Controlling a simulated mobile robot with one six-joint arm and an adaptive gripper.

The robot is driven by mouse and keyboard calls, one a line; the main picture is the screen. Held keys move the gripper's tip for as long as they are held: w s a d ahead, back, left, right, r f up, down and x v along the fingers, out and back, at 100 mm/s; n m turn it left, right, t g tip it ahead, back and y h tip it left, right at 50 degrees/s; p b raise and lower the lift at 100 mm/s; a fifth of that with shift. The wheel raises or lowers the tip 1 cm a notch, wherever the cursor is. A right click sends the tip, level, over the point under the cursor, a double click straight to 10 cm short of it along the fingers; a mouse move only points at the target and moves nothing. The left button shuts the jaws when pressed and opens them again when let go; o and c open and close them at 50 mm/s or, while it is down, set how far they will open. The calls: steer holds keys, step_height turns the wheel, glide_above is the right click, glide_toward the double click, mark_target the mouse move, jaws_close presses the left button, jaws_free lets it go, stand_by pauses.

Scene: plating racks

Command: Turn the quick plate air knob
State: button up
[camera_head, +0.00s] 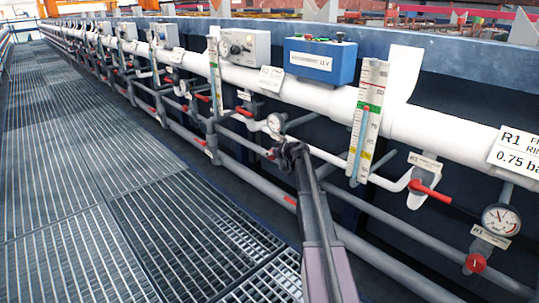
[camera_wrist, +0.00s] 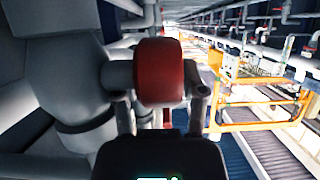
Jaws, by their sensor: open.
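A round red knob (camera_wrist: 160,72) on a grey stem fills the middle of the wrist view. It joins a thick grey pipe fitting (camera_wrist: 78,85) on the left. My gripper (camera_wrist: 163,96) is open, with one finger on each side of the knob. I cannot tell whether either finger touches it. In the head view my gripper (camera_head: 287,152) is at the pipes, just below a small round gauge (camera_head: 276,122). A bit of the red knob (camera_head: 271,154) shows beside it there; the rest is hidden by the gripper.
Another gauge (camera_head: 501,220) with a red knob (camera_head: 475,263) stands at the right. A blue box (camera_head: 320,60) sits on the white pipe. The grated walkway (camera_head: 110,180) is clear.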

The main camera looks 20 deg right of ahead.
steer(key=shift+w, duration=0.1)
jaws_close()
steer(key=shift+f+t+b, duration=0.15)
steer(key=shift+t+b, duration=0.15)
steer(key=shift+b, duration=0.65)
steer(key=shift+t+y+b, duration=0.5)
steer(key=shift+t+b, duration=0.4)
steer(key=shift+b, duration=0.25)
steer(key=shift+r, duration=0.35)
